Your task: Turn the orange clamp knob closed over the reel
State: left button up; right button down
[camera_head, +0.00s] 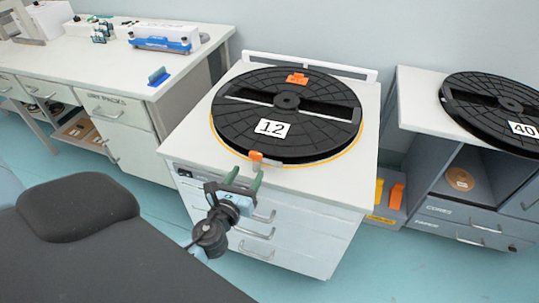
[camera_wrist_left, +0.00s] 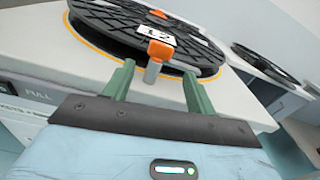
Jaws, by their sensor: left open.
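The orange clamp knob (camera_head: 256,156) sits on a short grey post at the front edge of the white cabinet top. It also shows in the left wrist view (camera_wrist_left: 160,49), upright between my fingers and a little beyond their tips. The black reel (camera_head: 315,112) with a white "12" label lies flat on the cabinet, behind the knob. My left gripper (camera_head: 246,178) is open, with green fingers pointing at the knob, one to each side; it also shows in the left wrist view (camera_wrist_left: 158,82). I cannot tell whether a finger touches the post. My right gripper is not in view.
An orange tag (camera_head: 297,79) sits on the reel's far part. Another cabinet with a reel marked 40 (camera_head: 495,100) stands at the right. A white desk (camera_head: 110,60) with drawers stands at the left. Teal floor lies open in front.

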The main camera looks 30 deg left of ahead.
aim_at(255, 157)
pick_arm(q)
jog(key=shift+m, duration=0.6)
jog(key=x, duration=0.5)
jog(key=r+x, duration=0.1)
jog(key=x, duration=0.1)
jog(key=shift+w+a+r, duration=0.1)
jog(key=shift+w+a, duration=0.05)
jog(key=shift+w, duration=0.2)
grip_shut()
